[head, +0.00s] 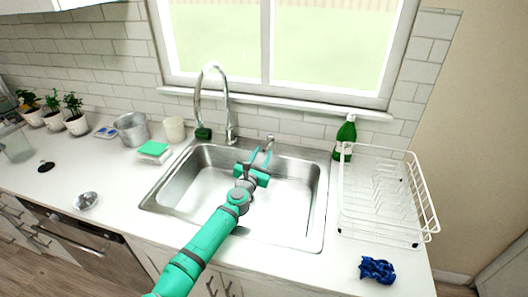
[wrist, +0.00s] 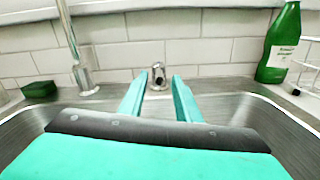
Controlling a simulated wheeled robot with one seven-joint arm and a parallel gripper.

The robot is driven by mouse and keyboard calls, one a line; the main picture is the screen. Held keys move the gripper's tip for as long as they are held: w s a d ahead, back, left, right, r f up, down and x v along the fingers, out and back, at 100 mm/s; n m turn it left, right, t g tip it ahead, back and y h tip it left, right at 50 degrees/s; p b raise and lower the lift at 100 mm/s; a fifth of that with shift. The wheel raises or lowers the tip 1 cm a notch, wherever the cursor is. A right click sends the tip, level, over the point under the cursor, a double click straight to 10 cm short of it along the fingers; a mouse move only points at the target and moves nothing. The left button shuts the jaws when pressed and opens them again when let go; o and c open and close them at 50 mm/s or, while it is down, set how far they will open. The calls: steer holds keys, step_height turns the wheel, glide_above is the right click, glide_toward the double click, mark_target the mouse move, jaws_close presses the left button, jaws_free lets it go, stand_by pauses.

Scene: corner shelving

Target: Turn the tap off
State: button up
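The tap has a tall curved silver spout (head: 226,100) behind the sink; its lower part shows at the left of the wrist view (wrist: 73,50). A separate small silver tap handle (head: 270,140) stands to the right of the spout. In the wrist view the handle (wrist: 158,75) sits just beyond and between my fingertips. My gripper (head: 260,156) is over the back of the sink, open, with its two teal fingers apart and nothing between them. It appears short of the handle, and I see no contact. I cannot tell whether water runs.
The steel sink (head: 170,192) lies below my arm. A green bottle (head: 345,138) and white dish rack (head: 428,205) stand to the right. A dark green sponge (head: 203,133) is by the spout. A blue cloth (head: 377,269) lies at front right. A window ledge (head: 300,104) runs behind.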

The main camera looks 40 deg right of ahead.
steer(key=v, duration=0.8)
steer(key=shift+a, duration=0.35)
